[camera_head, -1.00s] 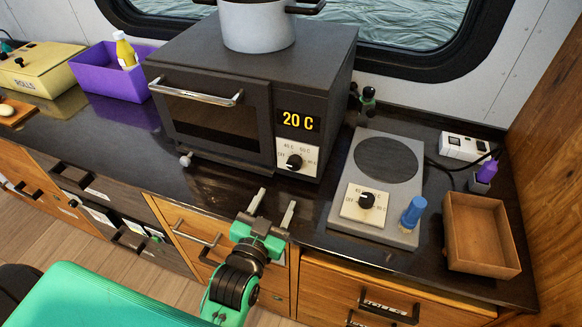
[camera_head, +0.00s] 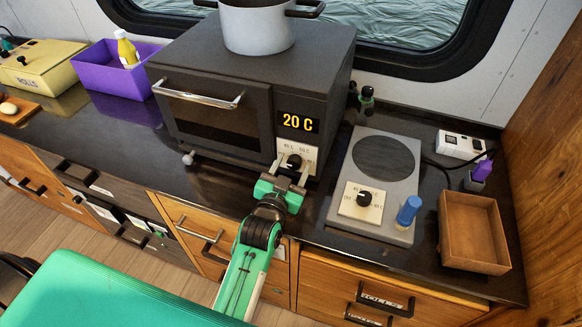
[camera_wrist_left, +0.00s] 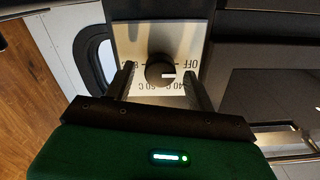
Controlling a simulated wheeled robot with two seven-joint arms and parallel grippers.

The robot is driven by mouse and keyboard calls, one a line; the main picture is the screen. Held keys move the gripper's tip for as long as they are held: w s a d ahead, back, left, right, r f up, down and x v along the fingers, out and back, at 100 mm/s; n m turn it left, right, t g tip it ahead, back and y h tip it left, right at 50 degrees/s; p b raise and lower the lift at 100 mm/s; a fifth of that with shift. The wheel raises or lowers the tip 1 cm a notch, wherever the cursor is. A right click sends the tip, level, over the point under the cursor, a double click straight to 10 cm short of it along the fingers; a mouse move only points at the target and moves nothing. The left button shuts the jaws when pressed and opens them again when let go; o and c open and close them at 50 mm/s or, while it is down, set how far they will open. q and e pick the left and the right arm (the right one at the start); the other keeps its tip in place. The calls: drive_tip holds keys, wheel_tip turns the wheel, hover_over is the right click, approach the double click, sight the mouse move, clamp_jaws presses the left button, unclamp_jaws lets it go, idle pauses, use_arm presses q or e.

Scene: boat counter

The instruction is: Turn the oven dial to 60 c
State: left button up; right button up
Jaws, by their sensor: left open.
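The dark oven (camera_head: 215,95) stands on the counter with its door shut. Its display (camera_head: 298,123) reads 20 C in yellow. Below the display is a white dial plate with a black round dial (camera_head: 294,161). My left gripper (camera_head: 291,174) is open in front of the dial. In the left wrist view the dial (camera_wrist_left: 160,70) sits between the two fingertips of my left gripper (camera_wrist_left: 162,78), with space on both sides. The plate there carries the marks OFF, 40 C and others partly hidden. My right gripper is not in view.
A grey hotplate (camera_head: 383,185) with its own similar dial (camera_head: 364,199) and a blue-capped bottle (camera_head: 409,210) stands to the right. Beyond is an empty brown tray (camera_head: 473,232). A pot (camera_head: 258,27) stands on the oven. A purple bin (camera_head: 108,78) is at left.

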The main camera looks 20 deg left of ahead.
use_arm(q)
drive_tip(key=shift+c, duration=0.5)
drive_tip(key=c, duration=0.9)
